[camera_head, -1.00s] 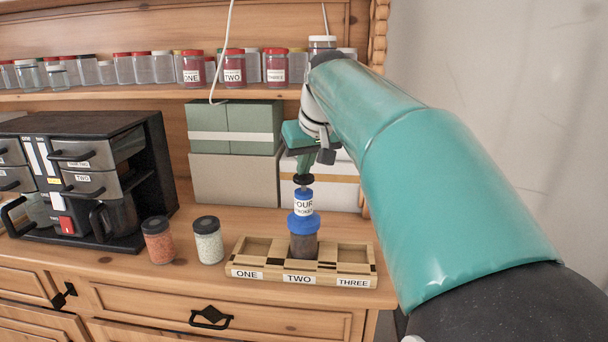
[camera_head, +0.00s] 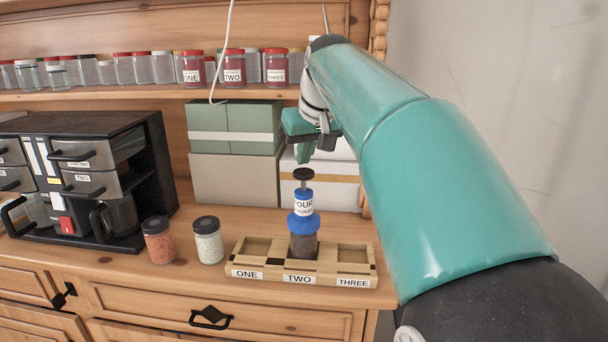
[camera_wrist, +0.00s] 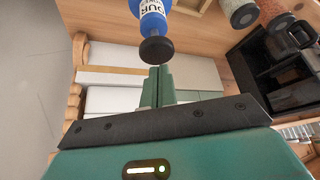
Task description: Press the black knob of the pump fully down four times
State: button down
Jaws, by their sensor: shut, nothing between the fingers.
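The pump is blue with a white label and stands upright on a dark jar (camera_head: 303,245) in the middle slot of the wooden tray (camera_head: 300,281), marked TWO. Its black knob (camera_head: 304,174) stands raised on a thin stem above the blue body (camera_head: 301,222). My gripper (camera_head: 303,155) is shut and empty, just above the knob with a small gap in the head view. In the wrist view, the shut fingertips (camera_wrist: 159,72) point toward the black knob (camera_wrist: 157,49), with the blue pump body (camera_wrist: 151,13) beyond it.
Two jars with black lids, one orange (camera_head: 158,243) and one pale (camera_head: 208,242), stand left of the tray. A black drawer unit (camera_head: 90,180) is farther left. Green and grey boxes (camera_head: 236,180) stand behind. A shelf of jars runs above.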

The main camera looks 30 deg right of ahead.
aim_at(304, 171)
jog(key=shift+f, duration=0.3)
jog(key=shift+f, duration=1.4)
jog(key=shift+r, duration=1.7)
jog(key=shift+f, duration=0.2)
jog(key=shift+f, duration=0.35)
